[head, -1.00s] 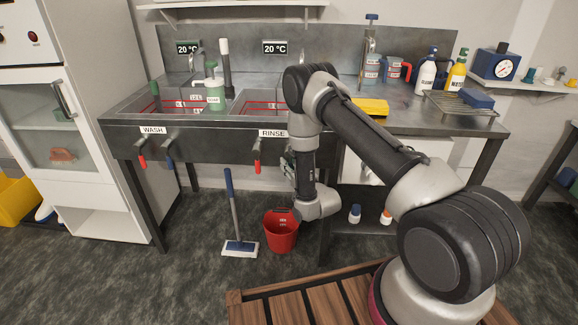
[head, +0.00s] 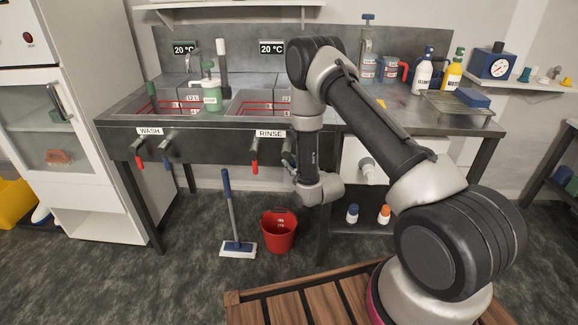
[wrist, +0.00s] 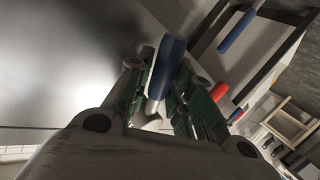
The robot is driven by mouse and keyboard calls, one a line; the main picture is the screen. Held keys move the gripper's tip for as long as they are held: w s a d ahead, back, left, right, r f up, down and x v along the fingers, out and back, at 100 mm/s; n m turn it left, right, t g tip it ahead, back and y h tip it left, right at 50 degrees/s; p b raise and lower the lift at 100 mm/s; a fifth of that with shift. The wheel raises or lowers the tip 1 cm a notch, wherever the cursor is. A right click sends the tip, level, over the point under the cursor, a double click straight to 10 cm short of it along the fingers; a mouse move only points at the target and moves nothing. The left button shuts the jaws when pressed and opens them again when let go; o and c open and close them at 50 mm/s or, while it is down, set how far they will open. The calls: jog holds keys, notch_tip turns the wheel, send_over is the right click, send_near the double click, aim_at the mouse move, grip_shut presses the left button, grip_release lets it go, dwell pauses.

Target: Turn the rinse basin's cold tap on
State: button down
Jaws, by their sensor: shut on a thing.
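In the wrist view my gripper (wrist: 160,92) has its green-padded fingers closed on a blue tap handle (wrist: 169,62), whose pale shank runs down between them. In the head view my arm hides this handle and most of my gripper, beside the front panel under the RINSE label (head: 270,133). The rinse basin's red tap handle (head: 255,167) hangs down to the left of my arm. The rinse basin (head: 260,100) is partly covered by my arm. I cannot tell whether water runs into it.
The WASH taps, red (head: 139,162) and blue (head: 168,163), hang further left. A red bucket (head: 278,232) and a mop (head: 232,215) stand on the floor below. A white drain pipe (head: 372,172) shows under the bench at right.

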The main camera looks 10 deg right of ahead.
jog(key=d+r+n+g+h, duration=0.1)
jog(key=n+g+h, duration=0.1)
jog(key=n, duration=0.1)
jog(key=shift+s+d+r+n+h, duration=0.3)
jog(key=shift+d+r, duration=0.1)
jog(key=r+n+h, duration=0.1)
jog(key=d+r+n+g+h, duration=0.1)
jog(key=h, duration=0.1)
jog(key=shift+s+n+g, duration=0.15)
jog(key=shift+n+g, duration=0.15)
jog(key=shift+n, duration=0.1)
jog(key=shift+r, duration=0.1)
jog(key=c, duration=1.3)
grip_release()
jog(key=shift+o, duration=0.2)
jog(key=v, duration=1.2)
